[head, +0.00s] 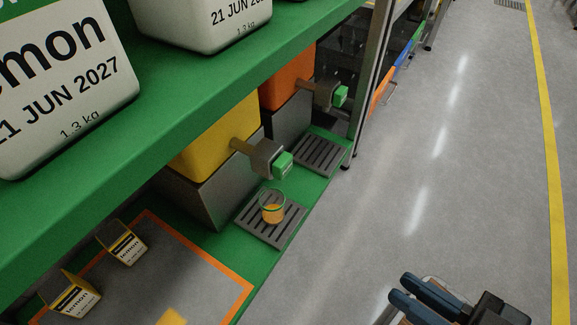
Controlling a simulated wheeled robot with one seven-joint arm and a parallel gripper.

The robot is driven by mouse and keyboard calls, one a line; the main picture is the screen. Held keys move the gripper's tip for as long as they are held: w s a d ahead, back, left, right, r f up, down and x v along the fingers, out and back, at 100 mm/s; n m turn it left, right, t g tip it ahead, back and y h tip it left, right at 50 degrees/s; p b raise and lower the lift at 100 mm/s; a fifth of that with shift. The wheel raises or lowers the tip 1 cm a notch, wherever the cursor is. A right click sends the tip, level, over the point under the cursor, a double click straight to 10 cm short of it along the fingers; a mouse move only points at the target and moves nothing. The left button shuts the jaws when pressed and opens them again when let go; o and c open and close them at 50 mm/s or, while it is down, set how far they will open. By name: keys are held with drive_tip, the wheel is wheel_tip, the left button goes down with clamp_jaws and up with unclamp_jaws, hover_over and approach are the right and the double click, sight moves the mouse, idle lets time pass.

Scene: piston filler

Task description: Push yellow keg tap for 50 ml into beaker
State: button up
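The yellow keg (218,140) sits on a grey stand on the lower green shelf. Its tap (262,158) sticks out to the right, with a green push piece (282,165) at its end. The beaker (272,207) is a small clear cup below the tap on a slotted drip tray (250,225). It holds some orange liquid; the level in ml cannot be read. My gripper (410,294) is at the bottom right over the floor, well apart from the tap. Its two dark blue fingers are apart with nothing seen between them.
An orange keg (287,80) with a similar tap and its own drip tray (318,152) stands behind. Small lemon boxes (122,243) and an orange-edged mat (205,279) lie nearer. The upper green shelf (200,80) overhangs the kegs. A metal post (366,85) stands beyond. The grey floor at right is clear.

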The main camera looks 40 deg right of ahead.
clamp_jaws()
idle(0.7)
